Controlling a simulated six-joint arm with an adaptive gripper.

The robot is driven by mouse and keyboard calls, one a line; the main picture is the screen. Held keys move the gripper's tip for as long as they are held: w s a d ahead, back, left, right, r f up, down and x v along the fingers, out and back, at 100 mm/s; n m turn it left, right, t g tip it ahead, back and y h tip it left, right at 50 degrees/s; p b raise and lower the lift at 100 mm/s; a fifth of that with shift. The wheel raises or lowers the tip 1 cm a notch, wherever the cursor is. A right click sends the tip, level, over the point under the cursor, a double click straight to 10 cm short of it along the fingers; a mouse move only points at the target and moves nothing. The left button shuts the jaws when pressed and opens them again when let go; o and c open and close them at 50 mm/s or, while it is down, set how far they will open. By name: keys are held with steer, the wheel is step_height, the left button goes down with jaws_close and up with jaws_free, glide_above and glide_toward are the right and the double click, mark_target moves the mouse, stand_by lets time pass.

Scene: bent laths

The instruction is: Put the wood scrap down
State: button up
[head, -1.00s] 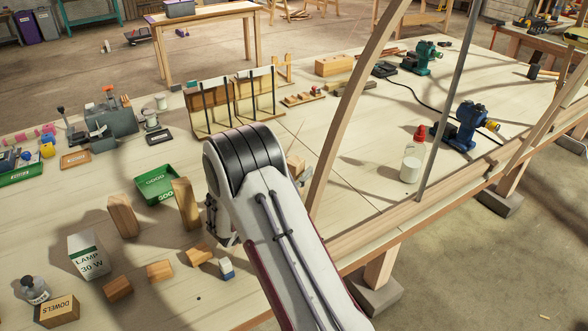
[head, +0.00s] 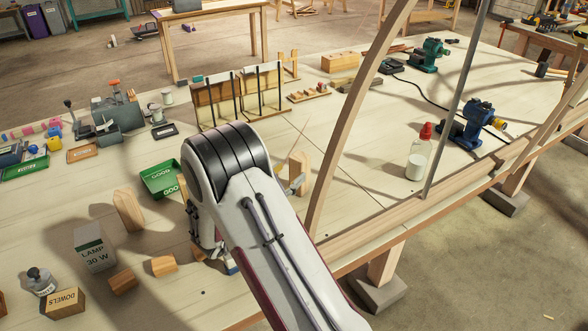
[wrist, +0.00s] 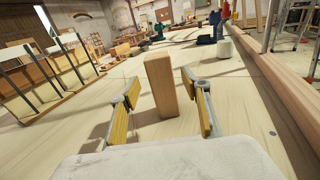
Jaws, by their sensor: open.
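The wood scrap, taken here to be a plain upright wooden block (wrist: 162,86), stands on the pale bench top in the wrist view. My gripper (wrist: 160,92) is open, with a yellow-padded finger on each side of the block. A gap shows between each finger and the block. In the head view, the block (head: 300,164) shows just right of my arm, with a grey part of my gripper (head: 296,185) by its lower part.
A clamp rack (head: 238,95) stands behind. A green bin marked GOOD (head: 160,180), another upright block (head: 128,210) and a lamp box (head: 94,250) are to the left. A curved lath (head: 350,110) rises close on the right; a red-capped bottle (head: 416,160) stands beyond it.

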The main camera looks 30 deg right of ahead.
steer(key=shift+v, duration=3)
